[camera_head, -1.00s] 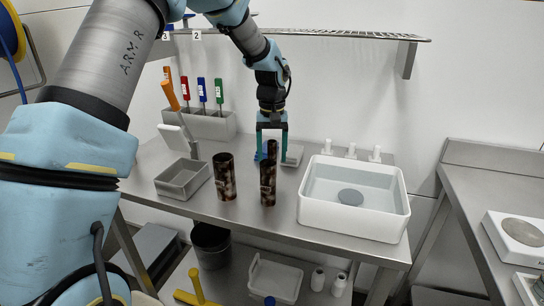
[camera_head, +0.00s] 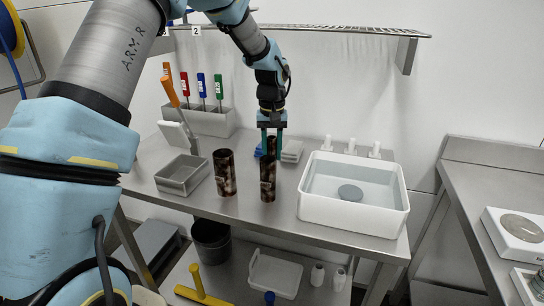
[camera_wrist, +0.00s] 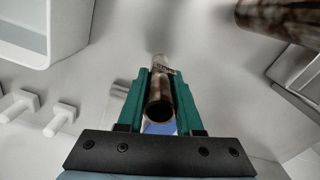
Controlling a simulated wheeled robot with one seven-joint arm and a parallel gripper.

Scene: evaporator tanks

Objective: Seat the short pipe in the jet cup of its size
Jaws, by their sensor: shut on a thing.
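A short brown mottled pipe (camera_head: 271,146) is between the fingers of my gripper (camera_head: 272,141), at the middle of the steel bench. In the wrist view the fingers (camera_wrist: 160,105) flank the pipe (camera_wrist: 158,90), and its open round end faces the camera. A brown cylinder (camera_head: 268,180) stands upright just in front of it in the head view and hides its lower part. A wider brown cylinder (camera_head: 224,173) stands to the left. White fittings (camera_head: 351,149) line the back of the sink; I cannot tell which things are jet cups.
A white sink (camera_head: 352,222) with water stands on the right of the bench. A grey tray (camera_head: 182,176) is at left. A tool holder (camera_head: 208,121) with coloured-handled tools stands behind. Blue and grey cloth-like items (camera_head: 291,151) lie behind my gripper.

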